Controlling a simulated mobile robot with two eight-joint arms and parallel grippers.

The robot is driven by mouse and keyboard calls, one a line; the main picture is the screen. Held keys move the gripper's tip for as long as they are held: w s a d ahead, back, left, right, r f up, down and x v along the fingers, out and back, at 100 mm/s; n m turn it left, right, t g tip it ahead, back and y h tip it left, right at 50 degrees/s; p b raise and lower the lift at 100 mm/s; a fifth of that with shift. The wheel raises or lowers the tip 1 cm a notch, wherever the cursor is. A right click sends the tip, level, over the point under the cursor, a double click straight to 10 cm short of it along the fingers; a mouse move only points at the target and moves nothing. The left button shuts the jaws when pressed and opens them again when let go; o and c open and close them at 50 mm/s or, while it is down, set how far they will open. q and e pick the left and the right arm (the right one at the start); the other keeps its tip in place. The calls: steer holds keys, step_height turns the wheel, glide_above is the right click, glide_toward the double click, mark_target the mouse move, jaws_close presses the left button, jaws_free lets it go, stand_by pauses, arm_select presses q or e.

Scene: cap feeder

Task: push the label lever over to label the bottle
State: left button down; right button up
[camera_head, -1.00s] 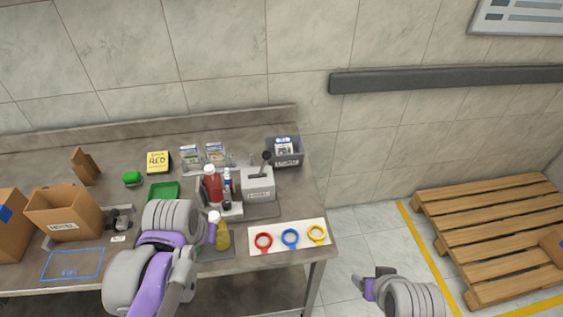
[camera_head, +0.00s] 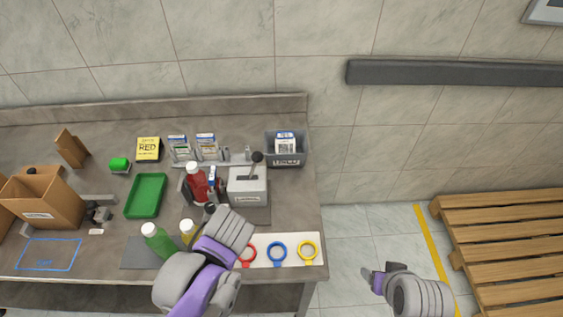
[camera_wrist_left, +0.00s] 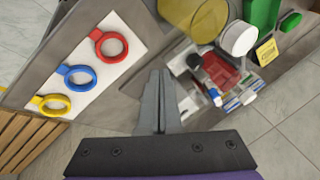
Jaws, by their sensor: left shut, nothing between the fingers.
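The label machine is a grey box (camera_head: 248,187) on the bench. Its label lever (camera_head: 257,158), with a dark knob, stands up from the top, leaning slightly right. A red bottle (camera_head: 197,182) with a white cap stands upright just left of the box; the red bottle also shows in the left wrist view (camera_wrist_left: 222,74). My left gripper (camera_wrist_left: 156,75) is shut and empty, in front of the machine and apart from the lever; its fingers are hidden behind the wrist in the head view. My right gripper (camera_head: 368,279) is off the bench at the right, its jaws unclear.
A green bottle (camera_head: 158,241) and a yellow bottle (camera_head: 187,231) stand left of my left wrist. A white board (camera_head: 262,240) with red, blue and yellow rings lies at the front right. A grey bin (camera_head: 286,150) is behind the machine. A green tray (camera_head: 146,196) lies left.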

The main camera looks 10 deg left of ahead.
arm_select(q)
steer(key=w+f+m+y+b, duration=0.1)
steer(key=w+m+y+b, duration=0.1)
steer(key=y, duration=0.1)
steer(key=m+t+y+b, duration=0.5)
steer(key=t+y+b, duration=0.2)
steer(key=t, duration=0.2)
glide_toward(254, 169)
steer(key=s+d+r, duration=0.1)
steer(key=d+r, duration=0.2)
steer(key=d, duration=0.7)
steer(key=shift+a, duration=0.15)
arm_select(e)
steer(key=s+f, duration=0.4)
steer(key=f, duration=0.7)
steer(key=shift+s+a+f+g, duration=0.15)
steer(key=shift+a+f+g, duration=0.1)
steer(key=shift+a+g, duration=0.05)
arm_select(q)
steer(key=s+a+p+x, duration=0.1)
steer(key=s+a+x, duration=0.1)
steer(key=x, duration=1.1)
steer(key=shift+r, duration=0.2)
arm_select(e)
steer(key=shift+r, duration=0.6)
steer(key=shift+r, duration=0.1)
